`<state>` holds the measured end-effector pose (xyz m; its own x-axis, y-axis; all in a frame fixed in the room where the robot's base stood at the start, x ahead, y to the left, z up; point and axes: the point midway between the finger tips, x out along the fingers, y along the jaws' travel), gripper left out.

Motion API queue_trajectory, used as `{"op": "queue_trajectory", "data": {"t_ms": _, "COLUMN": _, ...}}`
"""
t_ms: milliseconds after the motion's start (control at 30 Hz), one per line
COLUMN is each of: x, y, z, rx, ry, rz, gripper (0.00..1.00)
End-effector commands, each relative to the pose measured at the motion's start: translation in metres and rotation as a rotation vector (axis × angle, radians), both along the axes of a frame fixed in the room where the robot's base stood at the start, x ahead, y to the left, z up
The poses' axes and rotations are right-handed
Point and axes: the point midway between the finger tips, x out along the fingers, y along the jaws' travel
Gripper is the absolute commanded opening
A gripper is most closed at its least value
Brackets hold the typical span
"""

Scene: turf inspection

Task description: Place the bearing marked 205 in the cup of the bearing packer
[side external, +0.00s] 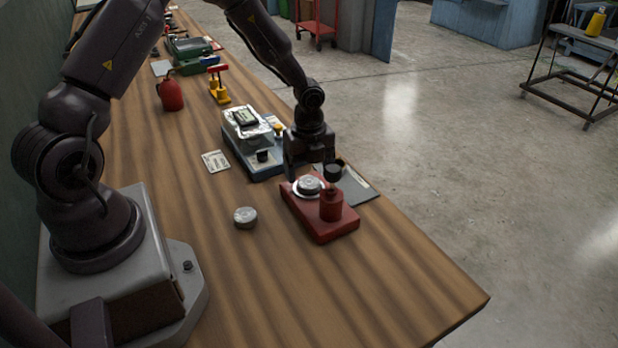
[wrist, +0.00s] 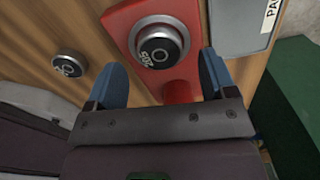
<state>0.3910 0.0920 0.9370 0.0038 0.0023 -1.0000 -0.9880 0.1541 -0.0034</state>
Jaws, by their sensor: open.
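The bearing marked 205 (wrist: 158,47) is a grey ring with a dark centre, lying flat in the pale round cup (wrist: 139,29) of the red bearing packer (wrist: 122,22). In the side external view the same bearing (side external: 309,184) sits in the cup of the packer (side external: 320,228), beside its red post with a black knob. My gripper (wrist: 163,78) is open and empty. In the side external view my gripper (side external: 310,168) is above the cup, pointing down, apart from the bearing as far as I can tell. It partly hides the packer's far end.
A second bearing (side external: 245,217) lies on the wooden bench left of the packer; its marking is too small to read. A grey labelled mat (side external: 362,193) lies behind the packer. A blue-based machine (side external: 267,168), a white card (side external: 216,161) and a red bottle (side external: 171,94) stand farther back. The front bench is clear.

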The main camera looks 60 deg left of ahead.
Motion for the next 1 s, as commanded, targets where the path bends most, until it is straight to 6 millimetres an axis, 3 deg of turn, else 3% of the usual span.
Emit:
{"op": "queue_trajectory", "data": {"t_ms": 100, "x": 0.001, "y": 0.001, "z": 0.031, "rx": 0.002, "ry": -0.005, "rz": 0.002, "gripper": 0.78}}
{"op": "queue_trajectory", "data": {"t_ms": 300, "x": 0.000, "y": 0.000, "z": 0.070, "rx": 0.001, "ry": -0.002, "rz": 0.000, "gripper": 0.78}}
{"op": "queue_trajectory", "data": {"t_ms": 633, "x": -0.006, "y": -0.006, "z": 0.109, "rx": 0.030, "ry": -0.010, "rz": 0.062, "gripper": 0.78}}
{"op": "queue_trajectory", "data": {"t_ms": 767, "x": -0.022, "y": -0.016, "z": 0.149, "rx": 0.095, "ry": -0.059, "rz": 0.252, "gripper": 0.78}}
{"op": "queue_trajectory", "data": {"t_ms": 1000, "x": -0.079, "y": -0.047, "z": 0.231, "rx": 0.101, "ry": -0.249, "rz": 0.791, "gripper": 0.78}}
